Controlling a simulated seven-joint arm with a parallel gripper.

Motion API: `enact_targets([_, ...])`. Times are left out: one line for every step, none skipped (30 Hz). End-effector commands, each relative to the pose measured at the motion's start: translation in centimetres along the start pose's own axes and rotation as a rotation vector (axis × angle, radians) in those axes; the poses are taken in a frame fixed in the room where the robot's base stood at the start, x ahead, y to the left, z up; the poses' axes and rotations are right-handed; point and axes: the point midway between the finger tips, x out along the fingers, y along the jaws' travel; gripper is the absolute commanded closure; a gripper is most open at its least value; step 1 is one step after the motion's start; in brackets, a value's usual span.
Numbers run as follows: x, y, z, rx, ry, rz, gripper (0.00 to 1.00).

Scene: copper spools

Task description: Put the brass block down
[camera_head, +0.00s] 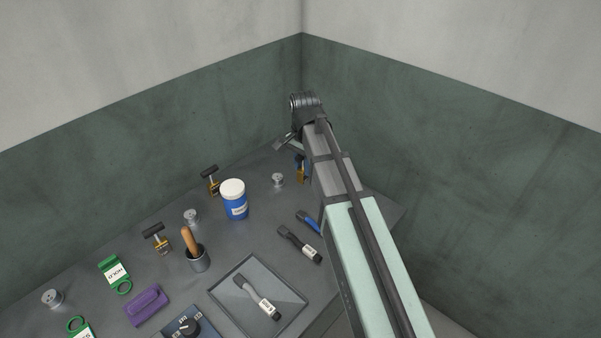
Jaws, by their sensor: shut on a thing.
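My arm reaches in from the lower right to the far corner of the bench. My gripper (300,162) points down at the far end, largely hidden behind my own forearm. It is shut on the brass block (302,177), of which only a small brass-coloured sliver shows at the left edge of the forearm. Whether the block touches the bench top (260,210) cannot be told.
A silver spool (278,180) and a white-lidded blue jar (234,199) stand left of the gripper. Walls close off the far corner.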

Motion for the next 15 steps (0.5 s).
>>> enact_targets([-0.3,-0.1,0.1,-0.003,0.000,-0.001,1.00])
enact_targets([-0.4,-0.2,0.2,-0.005,0.000,0.000,1.00])
enact_targets([-0.6,-0.4,0.5,-0.010,0.000,0.000,1.00])
enact_targets([-0.6,-0.6,0.8,-0.015,0.000,0.000,1.00])
enact_targets([-0.7,-0.9,1.1,-0.021,0.000,0.000,1.00])
enact_targets([-0.6,-1.3,1.6,-0.032,-0.001,0.001,1.00])
enact_targets([-0.6,-1.7,2.1,-0.041,-0.001,0.002,1.00])
enact_targets([-0.6,-2.2,2.6,-0.052,-0.002,0.002,1.00])
enact_targets([-0.5,-3.0,3.2,-0.067,-0.003,0.004,1.00])
enact_targets([-0.5,-3.9,3.7,-0.080,-0.004,0.005,1.00])
enact_targets([-0.4,-4.8,4.1,-0.092,-0.005,0.006,1.00])
enact_targets([-0.4,-6.3,4.6,-0.111,-0.006,0.008,1.00])
enact_targets([-0.4,-7.5,4.9,-0.124,-0.007,0.010,1.00])
enact_targets([-0.5,-8.8,5.2,-0.137,-0.008,0.012,1.00])
enact_targets([-0.5,-10.6,5.5,-0.155,-0.010,0.014,1.00])
